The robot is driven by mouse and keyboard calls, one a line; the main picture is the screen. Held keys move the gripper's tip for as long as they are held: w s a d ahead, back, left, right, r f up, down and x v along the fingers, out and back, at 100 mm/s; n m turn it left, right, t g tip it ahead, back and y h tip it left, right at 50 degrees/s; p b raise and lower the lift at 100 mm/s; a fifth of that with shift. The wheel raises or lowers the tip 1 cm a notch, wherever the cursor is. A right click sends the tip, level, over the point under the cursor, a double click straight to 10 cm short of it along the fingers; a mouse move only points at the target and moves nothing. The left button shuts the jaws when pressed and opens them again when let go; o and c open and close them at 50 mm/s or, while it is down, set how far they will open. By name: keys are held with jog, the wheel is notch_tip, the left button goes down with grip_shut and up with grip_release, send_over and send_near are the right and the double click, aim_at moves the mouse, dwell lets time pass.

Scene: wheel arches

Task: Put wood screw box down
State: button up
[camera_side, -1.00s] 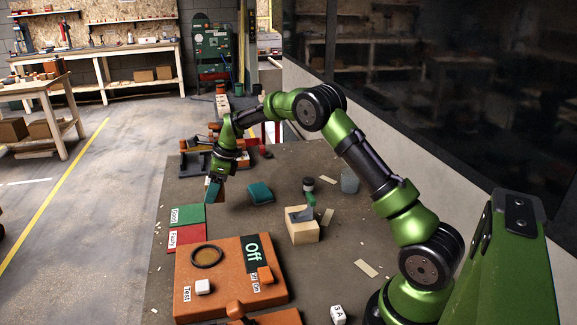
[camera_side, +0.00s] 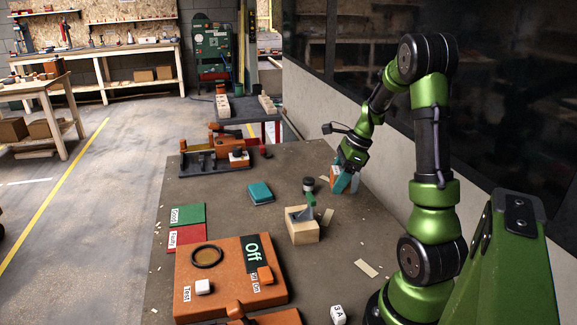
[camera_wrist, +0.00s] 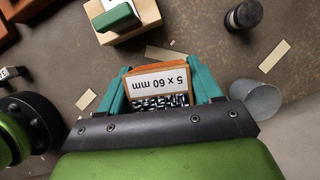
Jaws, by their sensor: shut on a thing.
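The wood screw box (camera_wrist: 158,84) is a small orange box with a white label reading "5 x 60 mm" and dark screws inside. In the wrist view it sits between the teal fingers of my gripper (camera_wrist: 160,88), which is shut on it. In the side view my gripper (camera_side: 341,180) is at the right back of the table, near the wall, and the box (camera_side: 335,172) shows as a small orange and white patch between the fingers. I cannot tell whether the box touches the table.
A wooden block with a green-handled tool (camera_side: 303,227) stands left of and nearer than my gripper. A dark cylinder (camera_wrist: 243,15) and a grey cup (camera_wrist: 257,98) are close by.

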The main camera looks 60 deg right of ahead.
jog(key=s+a+f+n, duration=0.1)
jog(key=s+a+n, duration=0.1)
jog(key=s+a, duration=0.2)
jog(key=s+a+f+n+g+y, duration=0.1)
jog(key=s+a+f+n, duration=0.1)
jog(key=s+a, duration=0.2)
jog(key=s+a+f+n+g, duration=0.1)
jog(key=s+a+f+n, duration=0.1)
jog(key=s, duration=0.5)
jog(key=shift+a+f+y, duration=0.2)
jog(key=shift+a+y, duration=0.1)
jog(key=shift+a, duration=0.6)
jog(key=shift+d+n, duration=0.15)
jog(key=shift+n, duration=0.25)
send_over(348, 224)
jog(key=d, duration=0.1)
jog(key=shift+s+f, duration=0.35)
jog(key=shift+f, duration=0.4)
jog(key=shift+w+d+f, duration=0.1)
jog(key=shift+d+f, duration=0.05)
jog(key=shift+f, duration=1.6)
jog(key=shift+f, duration=0.15)
jog(key=o, duration=1.2)
